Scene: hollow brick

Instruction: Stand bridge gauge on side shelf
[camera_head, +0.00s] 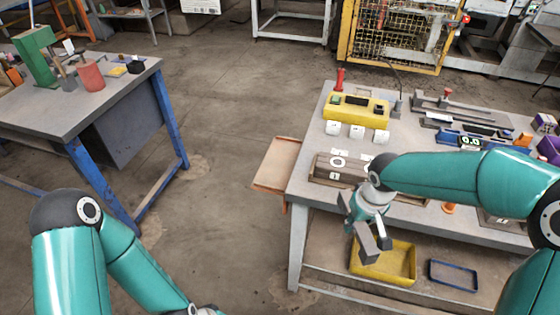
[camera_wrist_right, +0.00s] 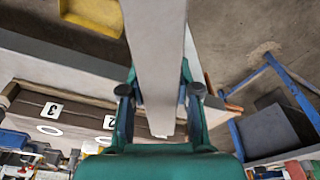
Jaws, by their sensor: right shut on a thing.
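The bridge gauge appears to be the pale grey bar (camera_wrist_right: 158,50) in my right gripper (camera_wrist_right: 160,98). In the right wrist view the bar runs lengthwise between the two fingers, which are shut on it. In the head view my right gripper (camera_head: 368,222) hangs in front of the right bench's front edge, and a grey blocky piece (camera_head: 368,244) shows below it. The side shelf (camera_head: 277,164), a tan board, sticks out from the bench's left end, left of the gripper and apart from it. My left arm shows at lower left; its gripper is outside the picture.
A dark brown block with numbered labels (camera_head: 325,167) lies on the bench (camera_head: 310,140), close behind my right gripper. A yellow bin (camera_head: 400,262) and a blue tray (camera_head: 453,275) sit on the low shelf. Open floor separates the left bench (camera_head: 60,112) from the side shelf.

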